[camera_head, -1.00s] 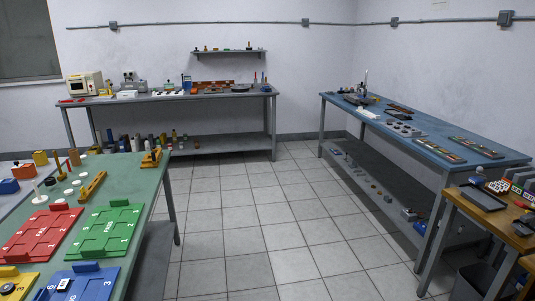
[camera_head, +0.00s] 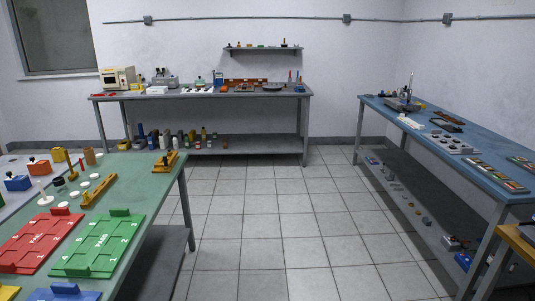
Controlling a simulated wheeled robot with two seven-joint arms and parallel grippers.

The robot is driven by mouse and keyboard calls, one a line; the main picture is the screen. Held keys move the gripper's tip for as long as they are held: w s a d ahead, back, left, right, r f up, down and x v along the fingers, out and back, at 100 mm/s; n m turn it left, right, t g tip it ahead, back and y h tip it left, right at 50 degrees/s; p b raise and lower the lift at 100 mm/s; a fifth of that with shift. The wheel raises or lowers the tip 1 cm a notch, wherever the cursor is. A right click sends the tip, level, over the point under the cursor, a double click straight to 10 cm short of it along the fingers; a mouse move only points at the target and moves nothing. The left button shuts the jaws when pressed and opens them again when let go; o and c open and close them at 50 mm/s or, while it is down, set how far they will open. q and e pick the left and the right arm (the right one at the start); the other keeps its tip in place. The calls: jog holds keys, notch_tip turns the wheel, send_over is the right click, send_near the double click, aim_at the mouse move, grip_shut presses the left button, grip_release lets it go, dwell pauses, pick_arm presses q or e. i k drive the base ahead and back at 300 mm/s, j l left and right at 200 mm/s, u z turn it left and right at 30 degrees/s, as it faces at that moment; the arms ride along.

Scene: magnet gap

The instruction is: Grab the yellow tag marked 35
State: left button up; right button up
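I cannot make out a yellow tag marked 35 in this view. Several small yellow and orange items show, but no number 35 is readable on any of them. A yellow piece (camera_head: 5,293) shows at the lower left corner of the green table, mostly cut off by the frame. A yellow-orange block (camera_head: 166,161) sits at the table's far right corner, and a long yellow-orange bar (camera_head: 98,190) lies nearer. Neither of my grippers is in view.
The green table (camera_head: 140,178) at left carries a red board (camera_head: 40,240), a green board (camera_head: 98,245) and a blue piece (camera_head: 65,291). A cluttered bench (camera_head: 215,93) stands at the back wall, a blue bench (camera_head: 420,140) at right. Tiled floor (camera_head: 270,220) between them is clear.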

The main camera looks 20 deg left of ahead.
aim_at(86, 196)
jog(key=i+u, duration=0.35)
jog(key=i, duration=0.2)
jog(key=i+u, duration=0.35)
jog(key=i, duration=0.15)
jog(key=i+u, duration=0.35)
jog(key=i+l+u, duration=0.25)
jog(key=i+u, duration=0.15)
jog(key=i, duration=0.15)
jog(key=i+l+u, duration=0.7)
jog(key=i, duration=0.15)
